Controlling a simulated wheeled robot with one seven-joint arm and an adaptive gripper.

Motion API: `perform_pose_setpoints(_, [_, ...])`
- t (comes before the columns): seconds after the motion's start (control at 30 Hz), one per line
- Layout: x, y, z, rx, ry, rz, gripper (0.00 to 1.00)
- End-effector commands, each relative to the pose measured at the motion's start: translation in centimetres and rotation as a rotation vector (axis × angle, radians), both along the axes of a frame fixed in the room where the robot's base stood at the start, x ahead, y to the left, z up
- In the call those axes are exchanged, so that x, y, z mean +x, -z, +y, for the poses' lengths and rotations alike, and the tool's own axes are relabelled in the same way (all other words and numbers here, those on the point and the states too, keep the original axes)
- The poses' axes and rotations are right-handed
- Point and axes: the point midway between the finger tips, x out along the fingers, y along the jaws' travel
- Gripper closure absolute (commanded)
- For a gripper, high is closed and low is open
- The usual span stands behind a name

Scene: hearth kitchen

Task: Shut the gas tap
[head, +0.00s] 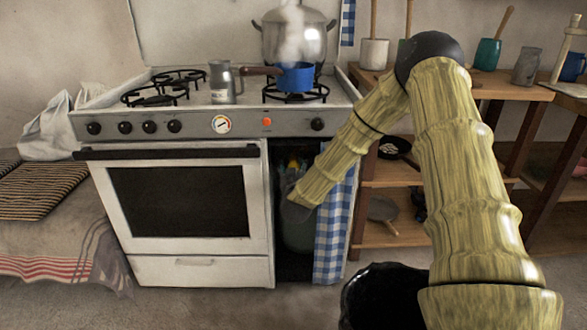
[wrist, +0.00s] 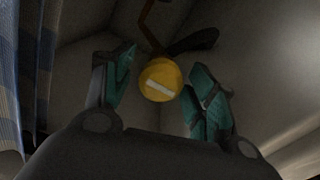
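The gas tap is a round yellow knob (wrist: 161,80) with a white bar across its face, seen in the wrist view. My gripper (wrist: 162,78) is open, with its teal-padded fingers on either side of the knob. I cannot tell whether either finger touches it. In the head view my arm reaches into the dark compartment at the stove's right side, where a greenish gas bottle (head: 299,236) stands. A small yellow spot (head: 293,165) shows above the bottle. My fingers are mostly hidden there.
A blue checked curtain (head: 333,225) hangs at the compartment's right edge, close to my forearm. The white stove (head: 262,205) bounds its left side. A steaming blue pan (head: 295,78) stands on a burner. Wooden shelves (head: 400,235) stand to the right.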

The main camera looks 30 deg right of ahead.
Motion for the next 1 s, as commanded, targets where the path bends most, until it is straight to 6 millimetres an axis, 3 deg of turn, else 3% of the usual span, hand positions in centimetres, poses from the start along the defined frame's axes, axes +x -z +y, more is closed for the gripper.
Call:
perform_pose_setpoints(0.03, [-0.01, 0.01, 0.00, 0.000, 0.000, 0.000, 0.55])
perform_pose_setpoints(0.2, [-0.01, 0.01, 0.00, 0.000, 0.000, 0.000, 0.86])
perform_pose_setpoints(0.23, [-0.01, 0.01, 0.00, 0.000, 0.000, 0.000, 0.88])
perform_pose_setpoints(0.63, [-0.05, -0.11, -0.04, 0.058, 0.000, -0.034, 0.88])
perform_pose_setpoints(1.0, [-0.10, -0.17, -0.15, 0.304, 0.002, -0.185, 0.88])
